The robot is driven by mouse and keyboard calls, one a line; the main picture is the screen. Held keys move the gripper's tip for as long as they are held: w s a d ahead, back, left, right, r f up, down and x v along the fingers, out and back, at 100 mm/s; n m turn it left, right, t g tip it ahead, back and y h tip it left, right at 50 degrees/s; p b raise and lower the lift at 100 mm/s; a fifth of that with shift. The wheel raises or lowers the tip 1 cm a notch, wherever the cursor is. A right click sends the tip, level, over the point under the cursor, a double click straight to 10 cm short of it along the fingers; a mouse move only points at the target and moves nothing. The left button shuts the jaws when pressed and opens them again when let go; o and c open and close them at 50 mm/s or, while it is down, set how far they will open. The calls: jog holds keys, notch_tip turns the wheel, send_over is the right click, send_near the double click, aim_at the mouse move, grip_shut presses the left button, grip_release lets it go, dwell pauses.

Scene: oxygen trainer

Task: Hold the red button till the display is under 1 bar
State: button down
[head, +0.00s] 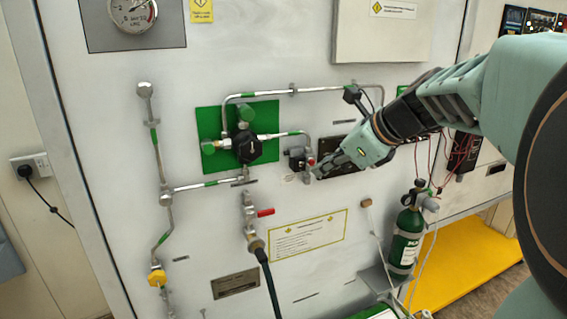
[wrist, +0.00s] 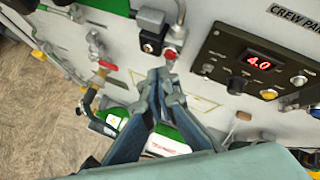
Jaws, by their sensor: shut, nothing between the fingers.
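The red button (wrist: 170,54) is on the white wall, below a small black valve block, in the wrist view. In the head view the red button (head: 311,161) is a small red spot just by my fingertips. My gripper (head: 318,172) is shut and empty. In the wrist view the closed tips of my gripper (wrist: 164,72) are just below the button in the picture; I cannot tell whether they touch it. The display (wrist: 259,60) glows red and reads 4.0 on a dark panel. In the head view my gripper hides part of that panel (head: 345,141).
A red-handled valve (head: 265,212) with a black hose stands left of the gripper. Steel pipes and a black regulator (head: 247,147) on a green plate are further left. A green cylinder (head: 405,240) hangs at lower right, above a yellow step (head: 465,265).

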jog(key=shift+w, duration=0.15)
jog(key=shift+w+a+p, duration=0.15)
jog(key=shift+w+p, duration=0.1)
jog(key=shift+p, duration=0.1)
